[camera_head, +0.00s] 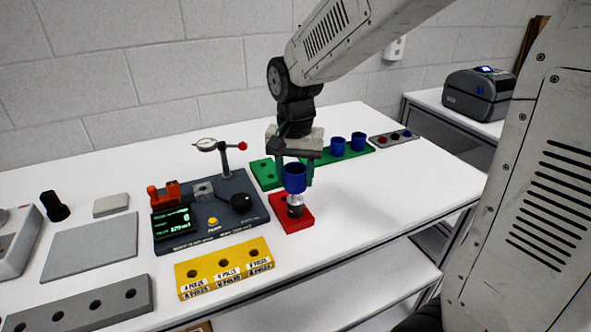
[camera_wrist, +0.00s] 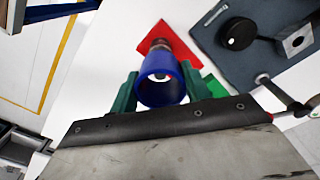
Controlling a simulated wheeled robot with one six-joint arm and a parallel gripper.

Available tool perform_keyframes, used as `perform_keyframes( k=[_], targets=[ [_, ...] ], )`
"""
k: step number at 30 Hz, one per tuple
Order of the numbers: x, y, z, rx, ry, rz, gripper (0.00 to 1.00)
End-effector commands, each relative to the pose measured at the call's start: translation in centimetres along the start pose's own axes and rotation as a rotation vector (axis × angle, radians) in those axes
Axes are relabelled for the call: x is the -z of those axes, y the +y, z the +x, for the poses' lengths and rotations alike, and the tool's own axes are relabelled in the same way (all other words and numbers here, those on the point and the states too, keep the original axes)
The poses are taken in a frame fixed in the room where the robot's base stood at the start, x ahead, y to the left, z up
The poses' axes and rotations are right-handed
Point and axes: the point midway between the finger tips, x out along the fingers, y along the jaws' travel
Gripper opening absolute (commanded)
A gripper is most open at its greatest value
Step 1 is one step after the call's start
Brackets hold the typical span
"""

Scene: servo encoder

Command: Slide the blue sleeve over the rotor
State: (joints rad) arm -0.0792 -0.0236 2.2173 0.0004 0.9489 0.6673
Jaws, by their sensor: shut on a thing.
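A blue sleeve (camera_head: 294,178) is held between the green fingers of my gripper (camera_head: 299,172). In the wrist view the blue sleeve (camera_wrist: 163,84) sits between both fingertips (camera_wrist: 158,88), and its open end faces the camera. The rotor (camera_head: 295,204), with a silvery upper part and dark lower part, stands upright on a red block (camera_head: 291,223). The sleeve is directly above the rotor, at or just over its top. I cannot tell whether it overlaps the rotor. A bright tip shows through the sleeve's bore in the wrist view.
Two more blue sleeves (camera_head: 347,143) stand on a green rack (camera_head: 330,158) behind. A dark test device (camera_head: 229,221) with a dial gauge is left of the red block. A yellow block (camera_head: 224,270) with holes lies in front. The table to the right is clear.

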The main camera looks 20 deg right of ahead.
Motion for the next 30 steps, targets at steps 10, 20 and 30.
perform_keyframes(
  k=[10,20,30],
  targets=[
    [0.0,0.0,0.7,0.001,0.001,0.0,0.26],
    [0.0,0.0,0.9,0.0,0.0,0.0,0.26],
    [0.0,0.0,2.1,0.0,0.0,0.0,0.26]
  ],
)
